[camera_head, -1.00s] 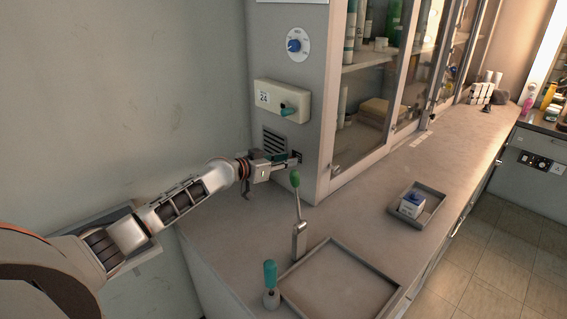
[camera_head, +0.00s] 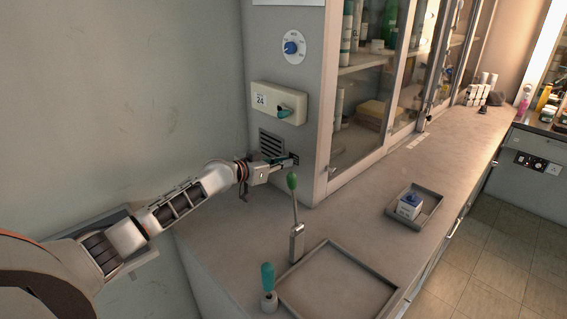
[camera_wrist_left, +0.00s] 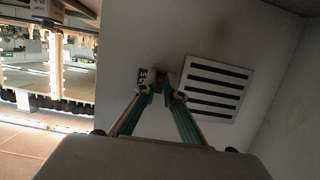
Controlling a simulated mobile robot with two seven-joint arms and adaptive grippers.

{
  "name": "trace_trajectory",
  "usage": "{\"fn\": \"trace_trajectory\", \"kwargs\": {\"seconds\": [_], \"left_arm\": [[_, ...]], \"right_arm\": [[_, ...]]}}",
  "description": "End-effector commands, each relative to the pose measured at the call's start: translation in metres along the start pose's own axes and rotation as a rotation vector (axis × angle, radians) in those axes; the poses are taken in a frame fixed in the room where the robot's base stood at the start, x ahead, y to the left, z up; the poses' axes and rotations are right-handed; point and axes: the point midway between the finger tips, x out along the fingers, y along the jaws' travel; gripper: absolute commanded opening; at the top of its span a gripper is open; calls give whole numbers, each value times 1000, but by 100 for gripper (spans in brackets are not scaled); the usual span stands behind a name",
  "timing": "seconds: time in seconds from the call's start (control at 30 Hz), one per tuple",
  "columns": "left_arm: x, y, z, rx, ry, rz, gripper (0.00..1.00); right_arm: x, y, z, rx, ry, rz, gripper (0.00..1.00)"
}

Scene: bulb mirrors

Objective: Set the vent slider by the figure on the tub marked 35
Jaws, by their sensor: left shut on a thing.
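The vent grille (camera_head: 272,144) is on the grey cabinet's side, low above the counter, and also shows in the left wrist view (camera_wrist_left: 216,88). A small dark slider plate (camera_head: 296,158) is just right of it. My left gripper (camera_head: 287,160) is at this plate. In the left wrist view its fingertips (camera_wrist_left: 159,84) meet on the slider's small knob, which they mostly hide. A small plate with dark marks (camera_wrist_left: 146,77) is beside them, its figures unclear. A white tub with a blue top (camera_head: 409,208) stands in a tray; its figure is too small to read. My right gripper is not in view.
A green-knobbed lever (camera_head: 296,232) and a teal-handled stick (camera_head: 268,287) stand on the counter near an empty tray (camera_head: 338,286). A box labelled 24 (camera_head: 279,102) and a blue dial (camera_head: 292,47) are above the vent.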

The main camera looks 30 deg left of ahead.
Motion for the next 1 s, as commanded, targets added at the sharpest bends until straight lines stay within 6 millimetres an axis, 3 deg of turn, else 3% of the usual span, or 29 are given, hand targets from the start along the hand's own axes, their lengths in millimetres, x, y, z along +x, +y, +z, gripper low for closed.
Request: {"fn": "trace_trajectory", "kwargs": {"seconds": [0.7, 0.73, 0.77, 1.0], "left_arm": [[-2, -1, -9, 1, 2, -1, 0], [-2, -1, -9, 1, 1, -1, 17], [-2, -1, -8, 1, 1, -1, 24], [-2, 0, -8, 0, 1, -1, 24]], "right_arm": [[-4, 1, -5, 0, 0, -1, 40], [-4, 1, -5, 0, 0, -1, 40], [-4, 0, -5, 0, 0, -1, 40], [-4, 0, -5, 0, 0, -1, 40]]}}
